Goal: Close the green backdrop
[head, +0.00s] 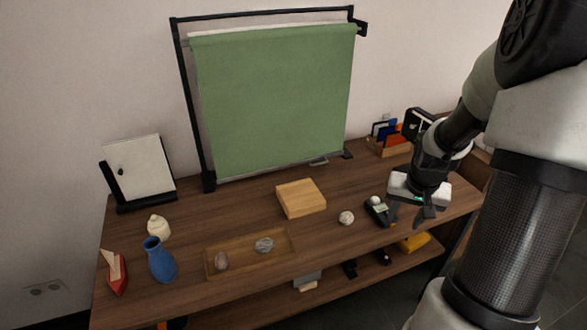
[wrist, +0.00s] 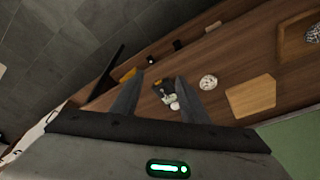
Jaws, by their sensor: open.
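The green backdrop (head: 275,95) hangs pulled down from a roller on a black frame (head: 192,110) at the back of the table. Its lower edge reaches down close to the tabletop. A corner of it also shows at the lower right of the wrist view (wrist: 295,145). My gripper (head: 424,215) is over the right end of the table, to the right of the backdrop and apart from it. In the wrist view its two fingers (wrist: 158,95) are spread with nothing held between them.
A wooden block (head: 300,198) stands before the backdrop. A small dark device (head: 378,212) and a pale round stone (head: 346,217) lie near my gripper. A wooden tray (head: 283,246), blue vase (head: 161,260) and white-panel stand (head: 139,168) are left. A file holder (head: 391,146) stands back right.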

